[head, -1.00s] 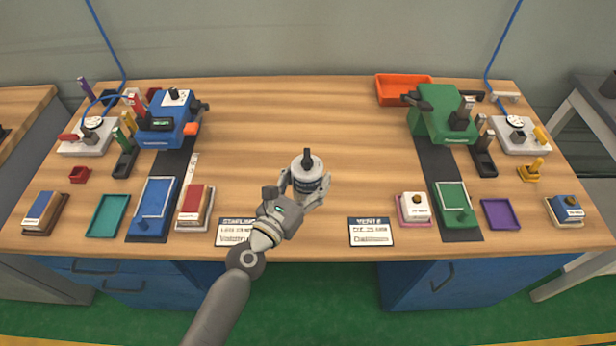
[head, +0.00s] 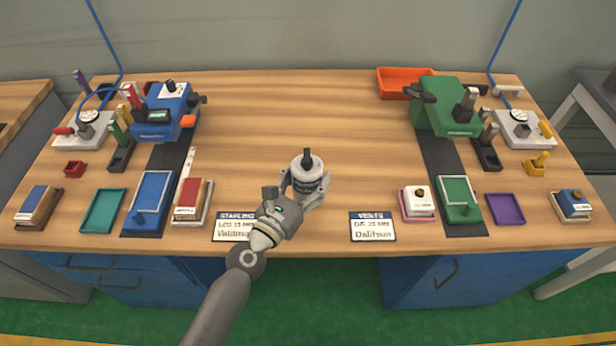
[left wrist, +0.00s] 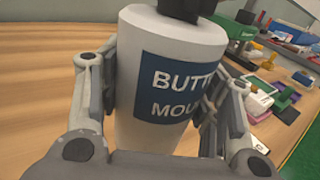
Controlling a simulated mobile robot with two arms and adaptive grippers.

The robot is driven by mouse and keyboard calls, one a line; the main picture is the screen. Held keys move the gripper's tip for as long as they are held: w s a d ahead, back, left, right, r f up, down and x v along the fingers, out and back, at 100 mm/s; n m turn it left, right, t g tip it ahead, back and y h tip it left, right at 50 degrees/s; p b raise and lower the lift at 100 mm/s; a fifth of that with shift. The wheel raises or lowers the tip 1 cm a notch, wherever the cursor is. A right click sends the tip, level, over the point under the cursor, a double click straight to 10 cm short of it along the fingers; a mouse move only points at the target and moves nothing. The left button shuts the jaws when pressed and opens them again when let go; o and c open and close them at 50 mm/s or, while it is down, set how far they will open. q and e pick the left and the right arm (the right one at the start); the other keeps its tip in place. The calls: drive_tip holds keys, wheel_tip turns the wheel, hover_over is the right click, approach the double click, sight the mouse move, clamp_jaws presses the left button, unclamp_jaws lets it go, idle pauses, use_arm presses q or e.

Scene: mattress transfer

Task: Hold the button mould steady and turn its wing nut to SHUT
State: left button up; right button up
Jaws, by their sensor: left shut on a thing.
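The button mould (head: 306,172) is a white cylinder with a dark blue label, standing upright near the middle of the table. Its black wing nut (head: 307,154) sits on top. In the left wrist view the mould (left wrist: 185,60) fills the middle, with part of the label reading "BUTT" and "MOU", and only the base of the black wing nut (left wrist: 181,10) shows. My left gripper (head: 305,187) is shut on the mould's body, one finger on each side. Which way the wing nut points relative to any SHUT mark cannot be told. My right gripper is not in view.
Two printed cards, one left (head: 235,227) and one right (head: 373,227), lie at the front edge. A blue machine (head: 168,112) stands at left, a green machine (head: 447,108) at right, with trays and blocks around them. The table behind the mould is clear.

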sight(308, 191)
use_arm(q)
drive_tip(key=shift+f, duration=0.25)
drive_tip(key=shift+f+b, duration=0.7)
drive_tip(key=shift+b, duration=0.2)
drive_tip(key=shift+f+b, duration=1)
drive_tip(key=shift+f+b, duration=0.35)
